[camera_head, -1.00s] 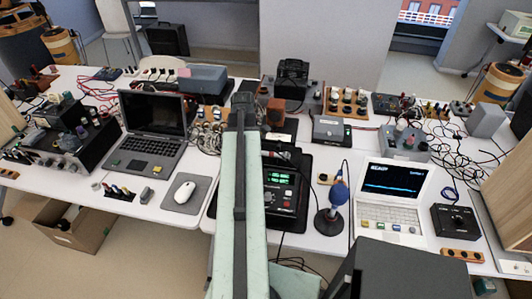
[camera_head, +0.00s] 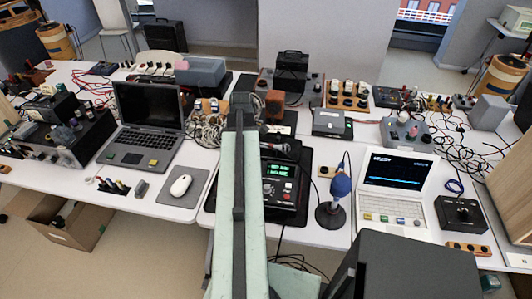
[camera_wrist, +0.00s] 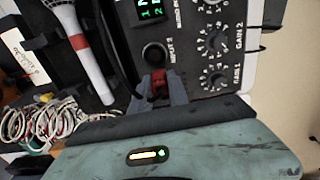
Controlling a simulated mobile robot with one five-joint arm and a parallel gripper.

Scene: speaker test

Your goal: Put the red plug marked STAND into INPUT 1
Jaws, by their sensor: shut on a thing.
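In the wrist view my gripper (camera_wrist: 159,90) has its dark jaws closed on a small red plug (camera_wrist: 159,82). The plug is right against the face of a black device (camera_wrist: 190,75). A round black socket (camera_wrist: 154,53), its label seemingly INPUT 2, lies just above the jaws. Knobs labelled GAIN 2 (camera_wrist: 212,40) and GAIN 1 (camera_wrist: 214,79) are to the right. The jaws cover the panel below that socket, so INPUT 1 is not visible and I cannot tell whether the plug is seated. In the head view the device (camera_head: 285,183) has a green display; my arm hides its left part and my gripper.
A microphone (camera_wrist: 88,55) with a red band lies left of the jaws in the wrist view, near tangled cables (camera_wrist: 45,125). The head view shows a blue-topped stand (camera_head: 333,205), a white instrument (camera_head: 392,190), a laptop (camera_head: 145,135) and a mouse (camera_head: 180,186).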

